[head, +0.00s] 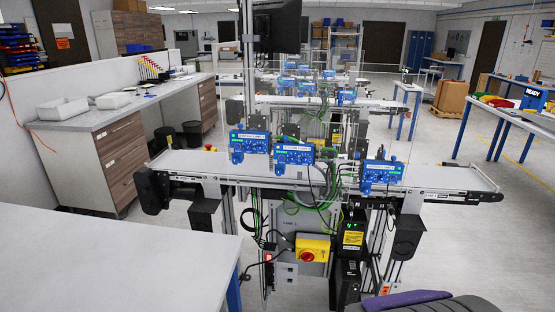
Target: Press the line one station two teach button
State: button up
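The nearest belt conveyor (330,174) runs across the middle of the view. Three blue control boxes with small labelled panels stand along it: a left box (250,143), a middle box (294,156) and a right box (382,172). Their label text is too small to read surely, so I cannot tell which is station two. The teach button cannot be made out. No gripper that I can identify shows in this view.
A yellow box with a red rotary switch (311,248) hangs under the conveyor. A pale table (110,265) fills the lower left. More conveyors stand behind. A dark and purple shape (415,301) lies at the bottom edge. Open floor (480,240) is at right.

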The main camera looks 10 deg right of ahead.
grip_shut()
dwell(0.5)
dwell(1.4)
